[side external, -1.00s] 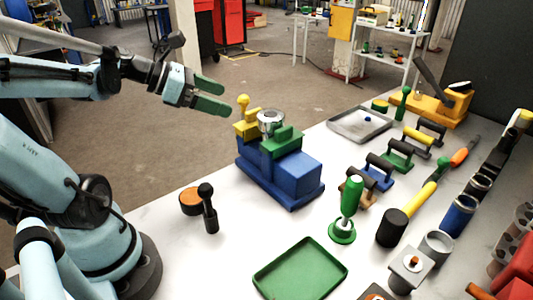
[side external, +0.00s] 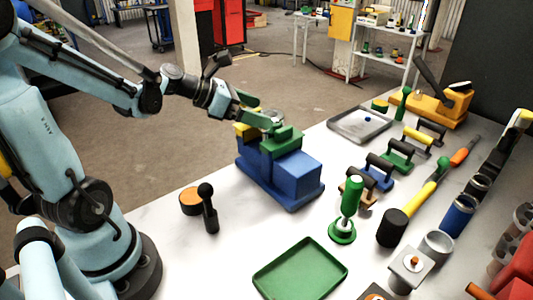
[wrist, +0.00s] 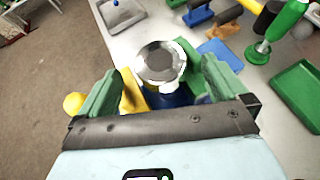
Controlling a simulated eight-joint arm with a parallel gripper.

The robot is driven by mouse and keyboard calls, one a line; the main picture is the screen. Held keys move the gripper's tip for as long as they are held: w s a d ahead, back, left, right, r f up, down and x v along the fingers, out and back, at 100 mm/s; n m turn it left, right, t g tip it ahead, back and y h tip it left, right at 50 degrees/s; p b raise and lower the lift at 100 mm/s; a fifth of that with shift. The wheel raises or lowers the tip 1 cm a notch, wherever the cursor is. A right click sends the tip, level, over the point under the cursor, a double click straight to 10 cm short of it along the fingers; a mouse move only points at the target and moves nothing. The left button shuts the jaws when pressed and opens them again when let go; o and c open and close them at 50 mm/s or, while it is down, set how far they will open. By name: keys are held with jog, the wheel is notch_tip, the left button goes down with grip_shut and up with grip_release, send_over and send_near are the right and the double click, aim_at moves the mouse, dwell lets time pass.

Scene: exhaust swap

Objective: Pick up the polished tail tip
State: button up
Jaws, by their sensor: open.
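The polished tail tip (wrist: 160,62), a shiny silver round piece, sits at the vise in the wrist view, between my green fingers. My gripper (wrist: 160,85) is open, with one finger on each side of the tip; I cannot tell whether either touches it. In the side view my gripper (side external: 262,112) is over the top of the blue vise (side external: 297,175) and mostly hides the tip. The vise has a green jaw (side external: 284,140) and a yellow part (side external: 246,132) behind.
A green tray (side external: 300,270) lies in front of the vise, and a grey tray (side external: 345,122) lies behind it. An orange-and-black piece (side external: 208,208) stands to the left. A green-handled tool (side external: 350,196), a mallet (side external: 392,228) and several clamps crowd the right.

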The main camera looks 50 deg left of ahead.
jog(key=shift+x, duration=1.2)
jog(key=shift+s, duration=0.1)
jog(key=c, duration=1.4)
jog(key=shift+c, duration=0.3)
jog(key=shift+r, duration=0.15)
